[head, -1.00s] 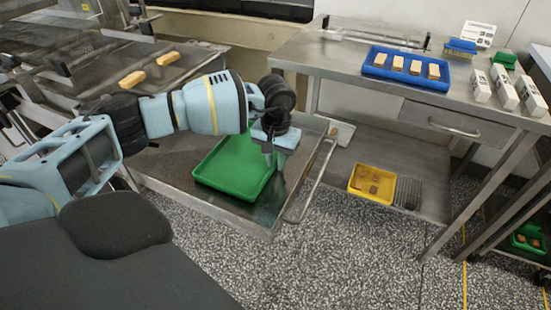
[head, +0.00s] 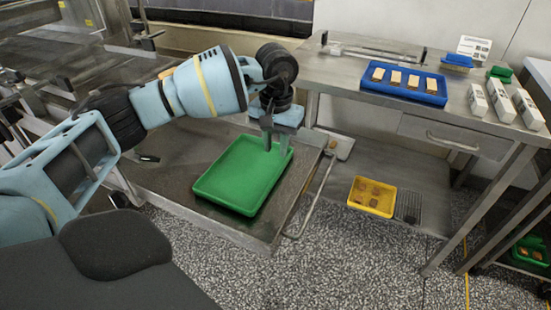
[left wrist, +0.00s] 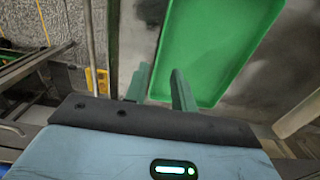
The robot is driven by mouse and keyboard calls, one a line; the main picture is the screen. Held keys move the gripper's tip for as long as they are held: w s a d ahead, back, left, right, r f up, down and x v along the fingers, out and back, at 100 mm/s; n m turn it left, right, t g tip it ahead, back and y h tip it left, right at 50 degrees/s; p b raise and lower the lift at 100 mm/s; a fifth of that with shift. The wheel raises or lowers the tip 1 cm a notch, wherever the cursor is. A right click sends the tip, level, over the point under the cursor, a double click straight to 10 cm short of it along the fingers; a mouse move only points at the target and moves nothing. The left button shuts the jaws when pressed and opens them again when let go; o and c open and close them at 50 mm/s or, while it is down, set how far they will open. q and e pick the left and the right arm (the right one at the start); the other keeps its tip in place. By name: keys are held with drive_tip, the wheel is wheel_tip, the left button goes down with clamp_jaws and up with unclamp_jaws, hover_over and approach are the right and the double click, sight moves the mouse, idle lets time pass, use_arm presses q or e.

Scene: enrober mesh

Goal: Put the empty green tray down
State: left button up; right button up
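The empty green tray (head: 235,178) lies flat on a dark metal surface (head: 165,185) in the head view. My left gripper (head: 276,143) is over the tray's far right corner, pointing down. In the left wrist view its two fingers (left wrist: 161,85) are spread, with the tray's edge below and between them and nothing visibly clamped. My right gripper is not in view.
A steel table (head: 345,75) at the right bears a blue tray (head: 435,97) with several bars and white boxes (head: 502,102). A yellow tray (head: 372,196) lies on its lower shelf. A metal rail (head: 318,190) runs along the surface's right edge.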

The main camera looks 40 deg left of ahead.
use_arm(q)
wheel_tip(320, 180, up, 2)
drive_tip(key=shift+r, duration=0.15)
